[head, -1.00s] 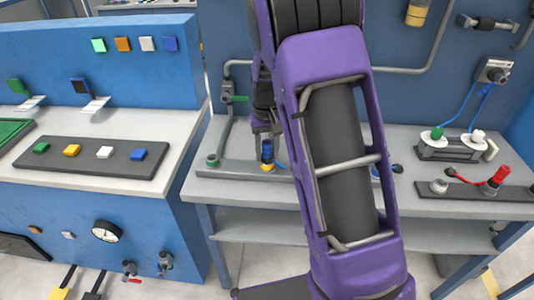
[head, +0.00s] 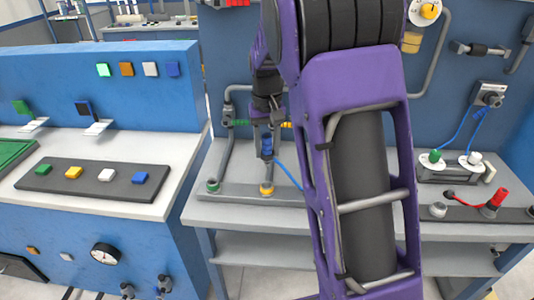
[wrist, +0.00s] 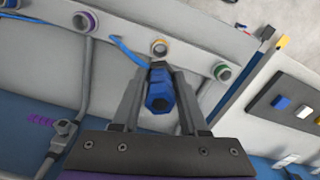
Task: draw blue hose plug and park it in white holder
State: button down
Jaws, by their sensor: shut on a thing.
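My gripper (head: 265,137) is shut on the blue hose plug (head: 266,148) and holds it upright, clear above the yellow-ringed socket (head: 266,190). In the wrist view the plug (wrist: 159,92) sits between the fingers, and the yellow-ringed socket (wrist: 159,48) beyond it looks empty. A blue hose (head: 287,174) runs from the plug down to the right and goes behind my arm. A white-topped round piece (head: 473,159) stands on a grey block at the right; I cannot tell whether it is the white holder.
A green-ringed socket (head: 212,186) is on the same rail, and a purple-ringed one (wrist: 85,21) shows in the wrist view. A red plug (head: 496,198) stands at the right. My arm hides the middle of the bench.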

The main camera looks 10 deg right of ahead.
aim_at(267, 136)
notch_tip(267, 136, up, 6)
jog(key=p, duration=0.5)
jog(key=shift+f, duration=0.1)
jog(key=shift+r+p, duration=0.3)
jog(key=shift+r, duration=0.8)
